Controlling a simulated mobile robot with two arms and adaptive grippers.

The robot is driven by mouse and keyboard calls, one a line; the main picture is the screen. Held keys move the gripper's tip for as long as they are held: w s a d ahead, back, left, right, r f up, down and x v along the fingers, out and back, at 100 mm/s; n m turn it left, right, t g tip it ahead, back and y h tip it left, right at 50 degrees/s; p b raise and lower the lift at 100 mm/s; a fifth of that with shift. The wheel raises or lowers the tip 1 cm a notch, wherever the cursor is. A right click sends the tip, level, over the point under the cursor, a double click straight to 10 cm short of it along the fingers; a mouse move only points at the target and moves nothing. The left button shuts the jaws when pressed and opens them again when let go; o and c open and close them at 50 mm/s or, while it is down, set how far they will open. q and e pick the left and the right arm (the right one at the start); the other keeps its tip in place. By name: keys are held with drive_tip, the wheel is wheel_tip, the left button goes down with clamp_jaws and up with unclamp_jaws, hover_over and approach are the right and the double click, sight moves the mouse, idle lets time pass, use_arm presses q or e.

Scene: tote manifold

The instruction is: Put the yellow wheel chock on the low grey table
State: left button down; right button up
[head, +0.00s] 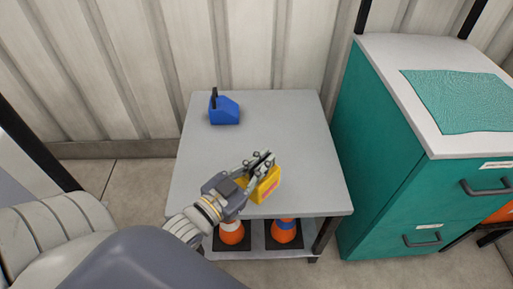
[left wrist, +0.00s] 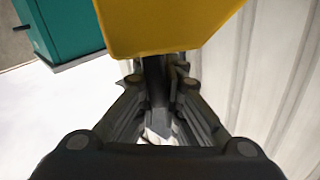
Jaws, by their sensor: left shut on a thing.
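The yellow wheel chock (head: 267,187) is in my left gripper (head: 260,165), over the front part of the low grey table (head: 300,130). The gripper is shut on the chock's dark handle. In the left wrist view the chock (left wrist: 165,25) fills the top middle, beyond the fingers (left wrist: 160,90) of the left gripper. I cannot tell whether the chock touches the tabletop. My right gripper does not show in either view.
A blue wheel chock (head: 224,110) with a dark handle stands at the table's back left. Orange cones (head: 284,232) stand on the shelf below. A teal drawer cabinet (head: 390,170) stands close on the right. The table's middle and right are clear.

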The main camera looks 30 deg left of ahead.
use_arm(q)
drive_tip(key=f+b, duration=0.1)
drive_tip(key=w+f+b, duration=0.1)
drive_tip(key=a+f+b, duration=0.1)
drive_tip(key=shift+w+a+f+m+h, duration=0.1)
drive_tip(key=shift+w+f+m+h, duration=0.1)
drive_tip(key=shift+f+m+h, duration=0.1)
drive_tip(key=shift+w, duration=0.4)
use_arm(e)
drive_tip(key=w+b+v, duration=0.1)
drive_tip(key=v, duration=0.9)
use_arm(q)
drive_tip(key=w+d+f+b, duration=0.1)
drive_tip(key=w+d+f, duration=0.1)
drive_tip(key=w, duration=0.5)
drive_tip(key=w+d+f+b, duration=0.2)
drive_tip(key=w+d+f, duration=0.1)
drive_tip(key=w+d, duration=0.2)
drive_tip(key=shift+w, duration=0.85)
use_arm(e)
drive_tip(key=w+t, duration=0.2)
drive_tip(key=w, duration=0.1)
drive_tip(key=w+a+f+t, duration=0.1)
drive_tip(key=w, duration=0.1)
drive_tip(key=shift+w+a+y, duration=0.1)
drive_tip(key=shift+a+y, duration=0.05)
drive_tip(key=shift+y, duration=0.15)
